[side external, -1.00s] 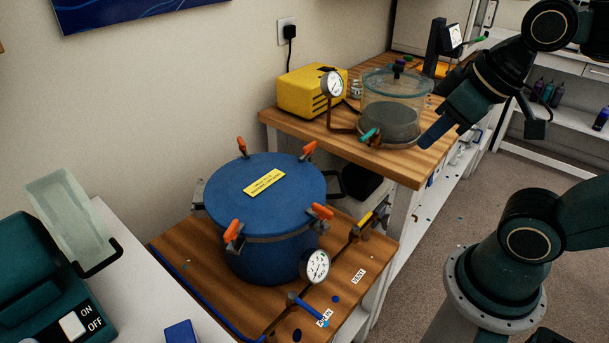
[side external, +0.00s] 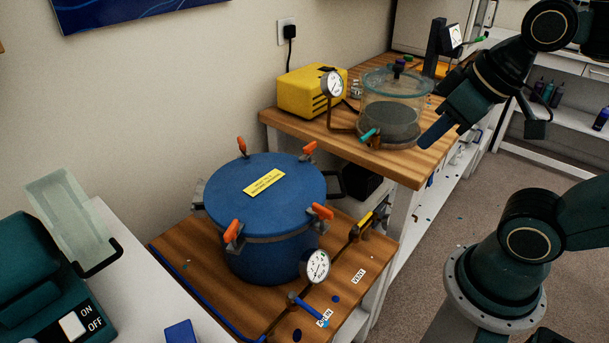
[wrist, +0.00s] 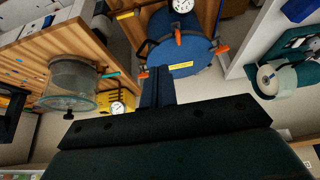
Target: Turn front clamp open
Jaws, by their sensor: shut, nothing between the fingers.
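A blue pressure pot (side external: 266,200) with a yellow label on its lid stands on the low wooden bench. Several clamps with orange handles sit around the lid rim: near left (side external: 233,232), near right (side external: 321,211), far left (side external: 242,146) and far right (side external: 309,149). I cannot tell which is the front clamp. In the wrist view the pot (wrist: 190,50) lies beyond the fingers, with orange clamp handles at its rim (wrist: 221,48). My gripper (side external: 432,135) is shut and empty, up and right of the pot, apart from all clamps. It also shows in the wrist view (wrist: 157,82).
A clear vacuum chamber (side external: 390,107) and yellow pump (side external: 306,92) stand on the higher bench (side external: 400,165), close to my gripper. A pressure gauge (side external: 316,265) and a blue-handled valve (side external: 303,305) sit before the pot. A green machine (side external: 40,285) stands at left.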

